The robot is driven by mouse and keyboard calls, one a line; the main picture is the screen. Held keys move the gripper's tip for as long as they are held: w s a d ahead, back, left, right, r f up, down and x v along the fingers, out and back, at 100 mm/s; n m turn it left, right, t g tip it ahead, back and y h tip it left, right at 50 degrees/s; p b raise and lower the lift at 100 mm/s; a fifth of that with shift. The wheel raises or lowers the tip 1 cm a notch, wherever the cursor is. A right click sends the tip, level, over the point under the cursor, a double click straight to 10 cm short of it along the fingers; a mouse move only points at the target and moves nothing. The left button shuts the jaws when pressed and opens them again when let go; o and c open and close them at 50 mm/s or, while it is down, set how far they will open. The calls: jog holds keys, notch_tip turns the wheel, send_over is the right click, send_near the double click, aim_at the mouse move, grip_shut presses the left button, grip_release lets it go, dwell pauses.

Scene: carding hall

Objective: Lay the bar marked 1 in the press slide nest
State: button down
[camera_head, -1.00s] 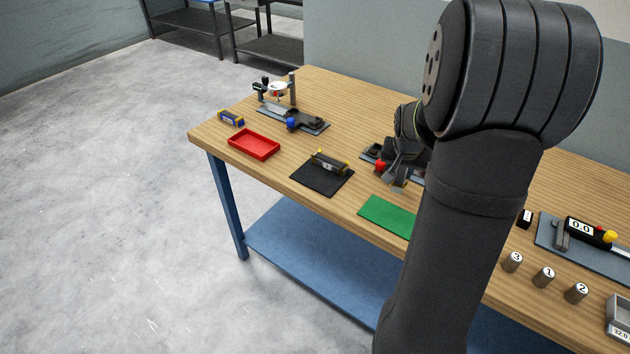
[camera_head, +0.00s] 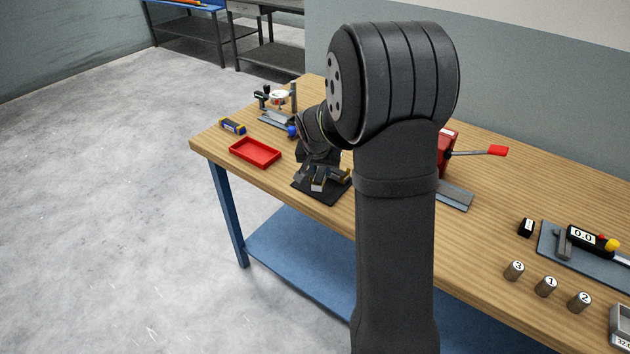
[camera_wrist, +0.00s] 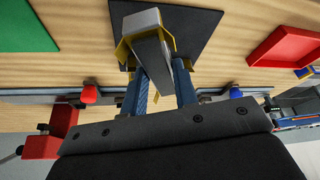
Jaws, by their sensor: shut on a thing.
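My gripper (camera_wrist: 158,78) is shut on a grey bar (camera_wrist: 150,52) at a yellow bracket-like stand (camera_wrist: 122,55) on the black mat (camera_wrist: 190,32). No number shows on this bar. In the head view my gripper (camera_head: 320,181) is low over the mat (camera_head: 325,199), and my arm hides part of it. Three short upright cylinders stand at the right: one marked 3 (camera_head: 514,271), one marked 1 (camera_head: 546,287) and one marked 2 (camera_head: 579,302). The red press (camera_head: 446,150), with a red-handled lever (camera_head: 497,150), is partly behind my arm; a grey slide (camera_head: 456,196) shows in front of it.
A red tray (camera_head: 255,152) lies left of the mat, with a blue and yellow box (camera_head: 232,126) behind it. A gauge stand (camera_head: 279,98) is at the far left. A green mat (camera_wrist: 22,40) shows in the wrist view. A caliper-like tool (camera_head: 590,236) lies at the right.

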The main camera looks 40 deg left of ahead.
jog(key=shift+s+a+f, duration=0.2)
jog(key=shift+a+f, duration=0.3)
jog(key=shift+a, duration=0.35)
jog(key=shift+f, duration=2)
jog(key=shift+f, duration=0.1)
jog(key=shift+f, duration=0.1)
jog(key=c, duration=1.1)
grip_release()
jog(key=v, duration=1.2)
jog(key=shift+s, duration=0.1)
